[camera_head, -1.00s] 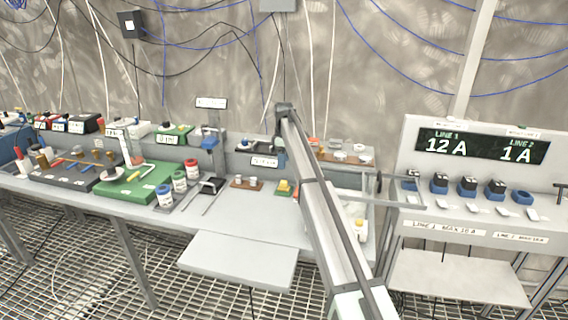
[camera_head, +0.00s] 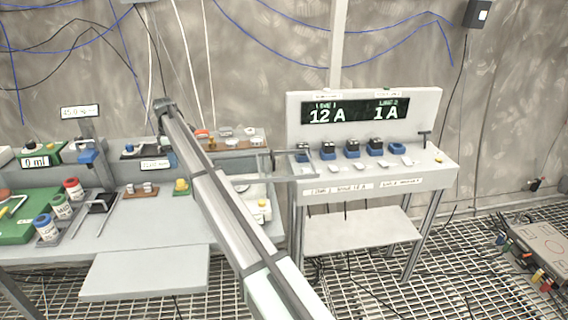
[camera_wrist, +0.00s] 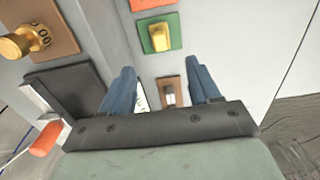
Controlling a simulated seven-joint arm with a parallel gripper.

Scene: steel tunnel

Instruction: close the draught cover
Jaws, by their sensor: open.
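I cannot pick out the draught cover with certainty. In the wrist view a dark panel (camera_wrist: 70,92) with a pale metal edge lies left of my gripper, and an orange-ended handle (camera_wrist: 44,139) sticks out below it. In the head view a thin grey frame (camera_head: 290,158) stands out to the right of my arm; whether it is the cover is unclear. My gripper (camera_wrist: 160,66) is open, its two blue fingers apart over the bench. A small brown plate with a metal block (camera_wrist: 168,92) shows between the fingers, not held. My arm hides part of a white device (camera_head: 262,205).
A green plate with a yellow knob (camera_wrist: 160,36) lies beyond the fingers; a brass knob (camera_wrist: 20,44) is at upper left. The instrument stand (camera_head: 365,180) with its 12 A and 1 A display is right of the bench. A bare grey shelf (camera_head: 145,272) juts from the front.

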